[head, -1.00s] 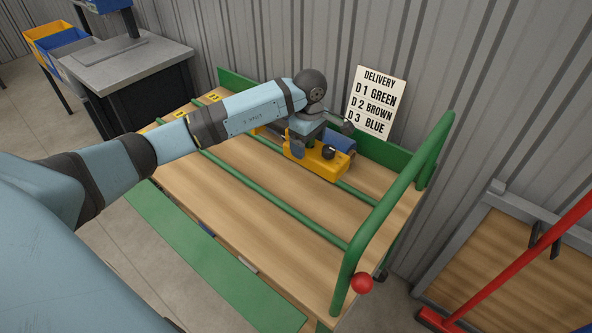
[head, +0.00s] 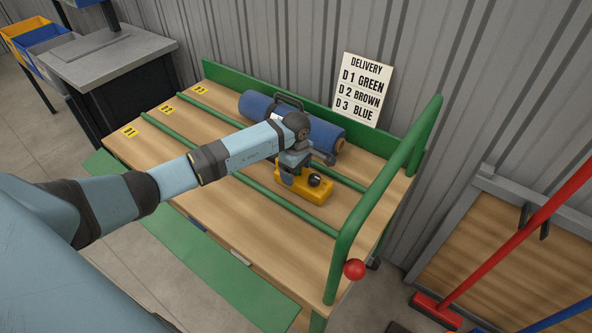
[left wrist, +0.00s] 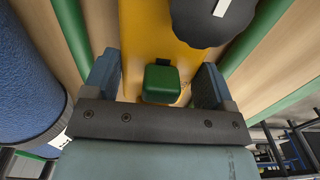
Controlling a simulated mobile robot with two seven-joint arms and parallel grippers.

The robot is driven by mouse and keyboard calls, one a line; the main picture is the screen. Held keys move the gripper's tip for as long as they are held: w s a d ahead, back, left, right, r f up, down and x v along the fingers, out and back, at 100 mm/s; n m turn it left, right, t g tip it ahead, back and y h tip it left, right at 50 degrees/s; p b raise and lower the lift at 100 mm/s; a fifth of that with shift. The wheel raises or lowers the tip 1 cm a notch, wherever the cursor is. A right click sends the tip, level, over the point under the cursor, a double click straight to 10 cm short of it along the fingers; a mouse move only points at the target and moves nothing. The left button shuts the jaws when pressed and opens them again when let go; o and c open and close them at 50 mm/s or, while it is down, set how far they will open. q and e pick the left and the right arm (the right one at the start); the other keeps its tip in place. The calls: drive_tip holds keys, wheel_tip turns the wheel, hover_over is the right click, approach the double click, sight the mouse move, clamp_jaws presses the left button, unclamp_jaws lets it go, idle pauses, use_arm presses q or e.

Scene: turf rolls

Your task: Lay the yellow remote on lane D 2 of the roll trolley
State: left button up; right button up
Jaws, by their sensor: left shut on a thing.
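The yellow remote (head: 304,188) has a black knob and, in the left wrist view (left wrist: 151,40), a green button. My left gripper (head: 296,176) points down and is shut on it. In the left wrist view its two fingers (left wrist: 153,85) stand at either side of the remote. The roll trolley (head: 225,205) has a wooden deck split into lanes by green rails. The remote is over the middle lane, D 2 (head: 235,158), between the two rails. I cannot tell whether its underside touches the boards. My right gripper is not in view.
A blue turf roll (head: 262,106) lies in the far lane, close behind the gripper. A green hoop handle (head: 375,200) closes the right end. A delivery sign (head: 361,90) stands behind. The near lane (head: 190,172) is empty.

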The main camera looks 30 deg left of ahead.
use_arm(q)
drive_tip(key=shift+r, duration=0.1)
drive_tip(key=o, duration=1.2)
drive_tip(key=shift+f, duration=0.2)
drive_tip(key=shift+r, duration=0.55)
wheel_tip(320, 180, up, 10)
drive_tip(key=shift+f+p, duration=0.15)
drive_tip(key=shift+p, duration=0.3)
drive_tip(key=shift+r, duration=0.8)
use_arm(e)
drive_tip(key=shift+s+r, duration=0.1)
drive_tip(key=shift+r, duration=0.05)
use_arm(q)
drive_tip(key=shift+s, duration=0.1)
